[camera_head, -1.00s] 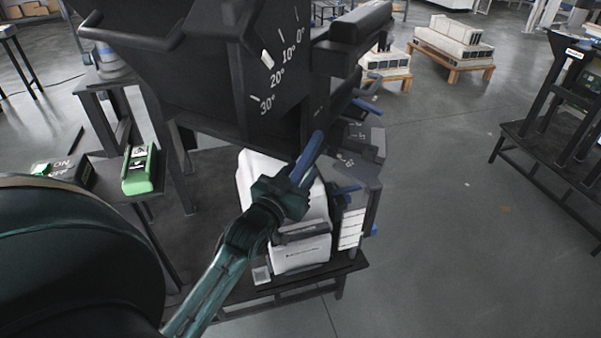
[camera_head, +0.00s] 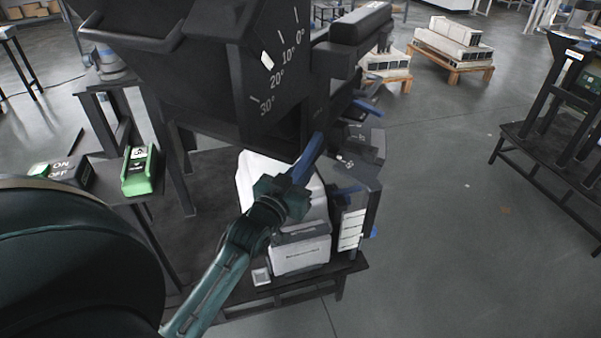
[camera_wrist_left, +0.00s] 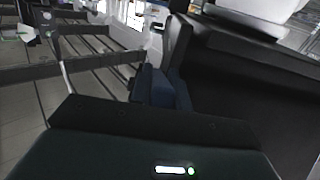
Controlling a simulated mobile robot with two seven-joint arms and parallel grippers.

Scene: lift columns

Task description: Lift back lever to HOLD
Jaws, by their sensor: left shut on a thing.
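A long blue lever (camera_head: 307,160) stands tilted on the near side of the dark machine with the angle scale (camera_head: 284,62). My left gripper (camera_head: 294,184) is shut on the lower part of this lever. In the left wrist view, a blue piece (camera_wrist_left: 156,86) shows just beyond the gripper body, beside a dark panel. The fingertips are mostly hidden there. I cannot read a HOLD mark, and I cannot tell from the labels which lever is the back one. My right gripper is not in view.
A white box-like unit (camera_head: 302,254) sits below the gripper. Other blue levers (camera_head: 367,107) stick out on the right side. A green device (camera_head: 139,172) and an ON/OFF block (camera_head: 70,172) lie at left.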

